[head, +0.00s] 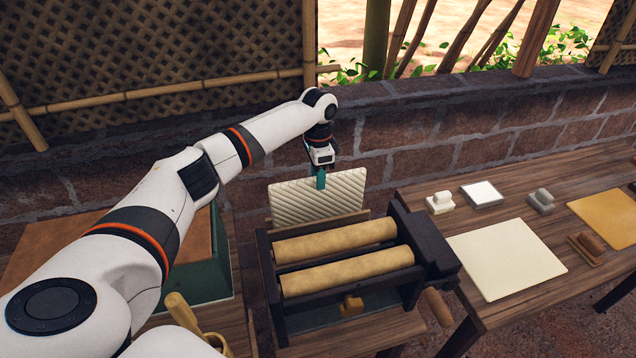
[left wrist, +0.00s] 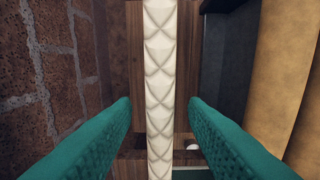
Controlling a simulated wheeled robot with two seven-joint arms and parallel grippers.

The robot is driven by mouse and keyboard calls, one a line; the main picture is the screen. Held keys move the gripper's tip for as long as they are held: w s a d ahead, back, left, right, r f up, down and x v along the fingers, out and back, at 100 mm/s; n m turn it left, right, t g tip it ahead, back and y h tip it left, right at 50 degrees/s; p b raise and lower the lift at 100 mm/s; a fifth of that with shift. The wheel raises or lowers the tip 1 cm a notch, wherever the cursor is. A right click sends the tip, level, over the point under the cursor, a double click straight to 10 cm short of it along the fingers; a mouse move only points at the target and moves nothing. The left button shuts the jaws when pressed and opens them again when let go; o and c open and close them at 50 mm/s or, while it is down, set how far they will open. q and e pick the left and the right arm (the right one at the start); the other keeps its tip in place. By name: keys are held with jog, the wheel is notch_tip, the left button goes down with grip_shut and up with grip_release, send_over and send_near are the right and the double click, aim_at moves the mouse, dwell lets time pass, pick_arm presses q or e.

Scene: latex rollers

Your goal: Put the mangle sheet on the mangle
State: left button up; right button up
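A cream sheet with a raised diamond pattern (head: 305,203) stands upright behind the mangle (head: 432,245), which has two tan rollers in a dark frame. My left gripper (head: 320,180) is at the sheet's top edge, pointing down. In the left wrist view, the sheet (left wrist: 160,70) runs between the teal fingers of the open left gripper (left wrist: 160,115), with a gap on each side. The sheet's lower edge is hidden behind the mangle in the head view. My right gripper is not in view.
A brick wall (head: 420,155) rises close behind the sheet. A wooden table (head: 420,193) on the right holds a flat cream sheet (head: 507,258), a yellow sheet (head: 605,215) and several stamp-like blocks. A green-edged box (head: 213,275) sits left of the mangle.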

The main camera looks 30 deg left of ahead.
pick_arm(q)
notch_tip(320, 180, up, 9)
jog(key=b, duration=0.1)
jog(key=shift+r, duration=0.15)
dwell(0.4)
